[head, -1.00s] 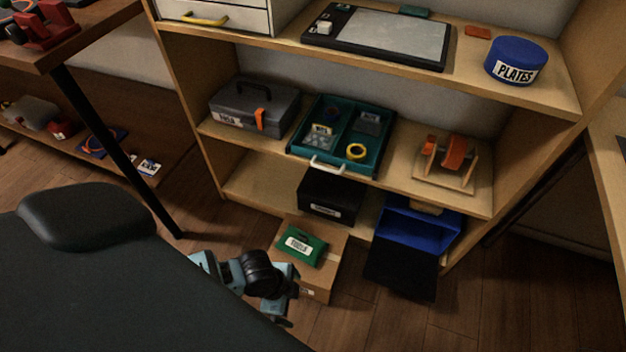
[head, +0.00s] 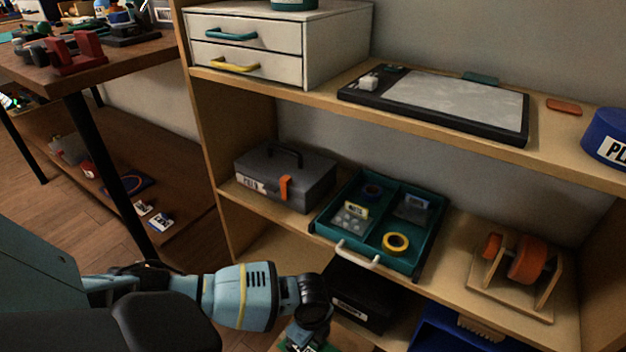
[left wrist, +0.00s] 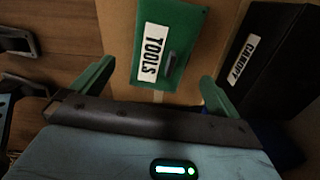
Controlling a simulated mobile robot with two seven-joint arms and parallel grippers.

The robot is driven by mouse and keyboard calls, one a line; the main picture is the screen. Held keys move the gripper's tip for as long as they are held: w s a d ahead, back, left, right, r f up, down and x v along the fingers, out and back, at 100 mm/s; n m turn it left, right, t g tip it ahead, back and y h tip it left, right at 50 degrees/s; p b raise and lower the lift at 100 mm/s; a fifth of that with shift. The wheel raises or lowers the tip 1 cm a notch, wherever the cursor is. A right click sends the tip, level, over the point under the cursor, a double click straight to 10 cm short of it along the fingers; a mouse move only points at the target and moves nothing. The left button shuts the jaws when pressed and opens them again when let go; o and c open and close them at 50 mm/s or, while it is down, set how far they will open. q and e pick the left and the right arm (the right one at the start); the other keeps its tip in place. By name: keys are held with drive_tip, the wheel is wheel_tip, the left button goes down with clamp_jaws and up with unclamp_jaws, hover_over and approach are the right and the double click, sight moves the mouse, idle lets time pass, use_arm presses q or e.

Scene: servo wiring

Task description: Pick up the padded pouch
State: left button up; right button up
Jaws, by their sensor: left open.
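The padded pouch (left wrist: 172,45) is a flat green case with a white TOOLS label and a dark tab. In the left wrist view it lies on a brown cardboard box (left wrist: 115,25). My left gripper (left wrist: 156,74) is open, with one green finger to each side of the pouch's near end. The fingers do not appear to touch it. In the head view my left gripper (head: 303,335) is at the bottom edge, where the pouch is mostly cut off or hidden. My right gripper is not in view.
A black labelled box (left wrist: 272,50) stands right of the pouch; it is on the bottom shelf in the head view (head: 362,295). Above is a shelf with a teal tray (head: 425,255), a grey toolbox (head: 310,178) and an orange spool stand (head: 510,285). A blue bin (head: 440,335) is at right.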

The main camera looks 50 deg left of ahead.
sight(311, 348)
use_arm(q)
drive_tip(key=shift+f+b, duration=0.3)
drive_tip(key=shift+f, duration=0.5)
wheel_tip(311, 348, down, 4)
drive_tip(key=b, duration=0.2)
drive_tip(key=shift+w+f+b, duration=0.15)
drive_tip(key=shift+b, duration=0.2)
drive_tip(key=shift+f, duration=0.2)
drive_tip(key=c, duration=0.8)
drive_tip(key=shift+c, duration=0.3)
